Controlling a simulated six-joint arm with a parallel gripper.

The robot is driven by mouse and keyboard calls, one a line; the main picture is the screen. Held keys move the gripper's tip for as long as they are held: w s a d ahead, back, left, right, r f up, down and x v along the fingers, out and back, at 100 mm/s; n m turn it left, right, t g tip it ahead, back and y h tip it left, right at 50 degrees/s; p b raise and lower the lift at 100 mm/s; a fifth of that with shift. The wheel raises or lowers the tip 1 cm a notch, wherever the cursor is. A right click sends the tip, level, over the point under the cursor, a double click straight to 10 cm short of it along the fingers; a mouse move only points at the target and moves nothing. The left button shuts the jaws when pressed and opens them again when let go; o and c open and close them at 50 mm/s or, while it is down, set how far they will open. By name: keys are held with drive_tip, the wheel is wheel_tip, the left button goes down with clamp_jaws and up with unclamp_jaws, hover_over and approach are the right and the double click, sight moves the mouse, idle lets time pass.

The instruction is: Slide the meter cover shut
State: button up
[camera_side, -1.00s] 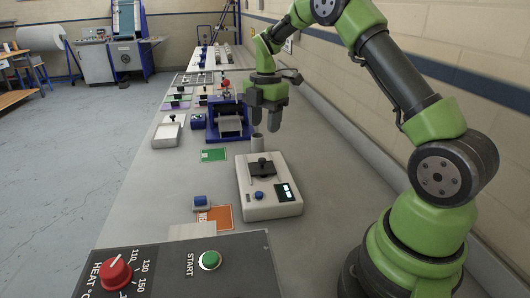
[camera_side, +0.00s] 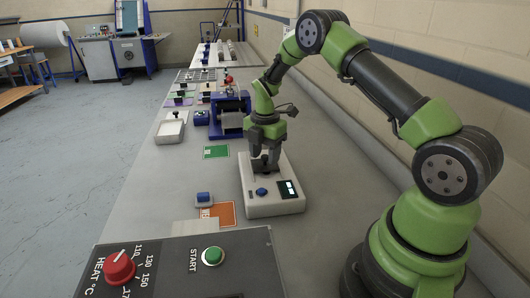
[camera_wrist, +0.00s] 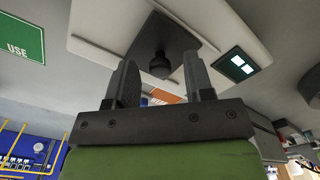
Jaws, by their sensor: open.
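The meter (camera_side: 275,203) is a white box on the bench with a blue knob and a small lit display (camera_side: 287,188). Its dark cover (camera_side: 262,168) is largely hidden by my gripper in the side view. In the wrist view the cover is a dark plate (camera_wrist: 183,38) with a round black knob (camera_wrist: 160,66) standing on it, on the white top of the meter (camera_wrist: 100,22). My gripper (camera_side: 265,158) points down over the cover. Its fingers are apart, one on each side of the knob in the wrist view; I cannot tell whether they touch it.
A green card (camera_side: 216,152) lies left of the meter. An orange card (camera_side: 222,213) and a small blue-topped block (camera_side: 204,198) lie nearer the camera. The control panel (camera_side: 180,262) fills the front. A blue device (camera_side: 230,122) stands behind, and the wall is to the right.

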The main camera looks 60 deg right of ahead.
sight(267, 171)
clamp_jaws()
drive_tip(key=shift+s+a, duration=1)
unclamp_jaws()
wheel_tip(267, 171, up, 10)
